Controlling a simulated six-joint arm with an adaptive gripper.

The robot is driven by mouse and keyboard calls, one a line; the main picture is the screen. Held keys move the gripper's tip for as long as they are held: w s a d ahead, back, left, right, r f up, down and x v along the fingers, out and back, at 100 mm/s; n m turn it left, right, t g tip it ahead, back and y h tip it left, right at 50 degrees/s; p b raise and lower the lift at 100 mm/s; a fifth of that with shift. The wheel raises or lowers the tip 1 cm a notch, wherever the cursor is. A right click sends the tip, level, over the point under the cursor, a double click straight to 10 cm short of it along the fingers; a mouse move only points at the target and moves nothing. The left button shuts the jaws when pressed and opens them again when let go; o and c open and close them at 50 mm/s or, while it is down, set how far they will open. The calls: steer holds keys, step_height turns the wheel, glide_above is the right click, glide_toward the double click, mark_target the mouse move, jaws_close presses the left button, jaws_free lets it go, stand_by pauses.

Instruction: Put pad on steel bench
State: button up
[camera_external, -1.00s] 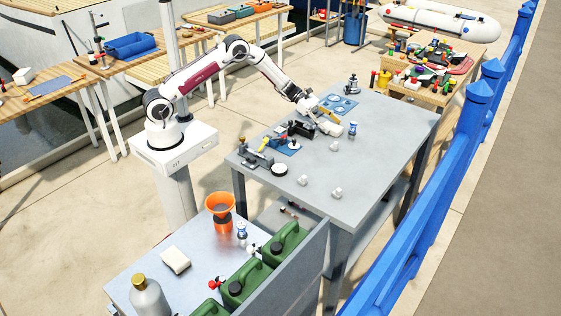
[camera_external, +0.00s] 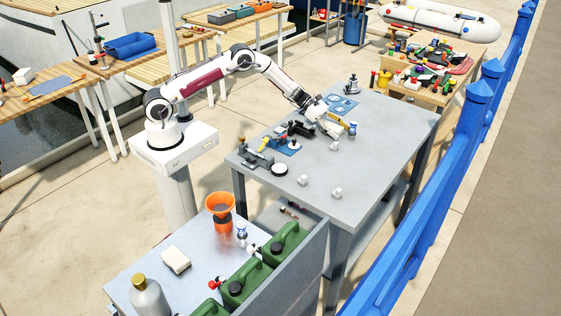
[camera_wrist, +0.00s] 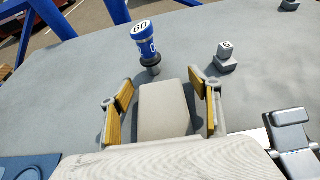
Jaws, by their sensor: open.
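A pale beige block that looks like the pad (camera_wrist: 163,110) shows in the wrist view, between the two yellow-lined fingers of my gripper (camera_wrist: 165,105). Gaps show on both sides of it, so the fingers are open around it. I cannot tell whether it touches the bench top. In the external view my gripper (camera_external: 331,124) is low over the grey bench (camera_external: 375,150). The pad is hard to make out there. Another cream block (camera_external: 175,261) lies on the front metal bench (camera_external: 135,285).
A blue-and-white cylinder (camera_wrist: 146,42) stands just beyond the fingers. A small grey metal piece (camera_wrist: 226,57) is to its right. The bench's right side is mostly clear.

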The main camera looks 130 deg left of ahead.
steer(key=shift+c, duration=0.3)
steer(key=c, duration=1.1)
steer(key=shift+c, duration=0.2)
steer(key=shift+r, duration=5.05)
steer(key=w+d+f+m+h, duration=0.1)
steer(key=d+m+h, duration=0.1)
steer(key=d, duration=0.9)
steer(key=w+d+f+m+g+h, duration=0.1)
steer(key=w+d+m+h, duration=0.1)
steer(key=d, duration=0.9)
steer(key=w+d+f+m+g+h, duration=0.1)
steer(key=d+m+h, duration=0.1)
steer(key=d, duration=0.9)
steer(key=shift+w+d+f+h, duration=0.2)
steer(key=shift+d+f+h, duration=0.15)
steer(key=shift+h, duration=0.25)
steer(key=s+d, duration=0.1)
steer(key=d, duration=0.2)
steer(key=s+d+f+m+g+h, duration=0.1)
steer(key=d, duration=0.2)
steer(key=s+d+m, duration=0.1)
steer(key=d, duration=0.3)
steer(key=shift+s+f+h, duration=0.25)
steer(key=shift+f+h, duration=0.05)
steer(key=shift+f, duration=0.05)
steer(key=s+d+f+m+g+h, duration=0.2)
steer(key=s+d, duration=0.6)
steer(key=d, duration=0.2)
steer(key=shift+d+f, duration=0.25)
steer(key=shift+d, duration=0.15)
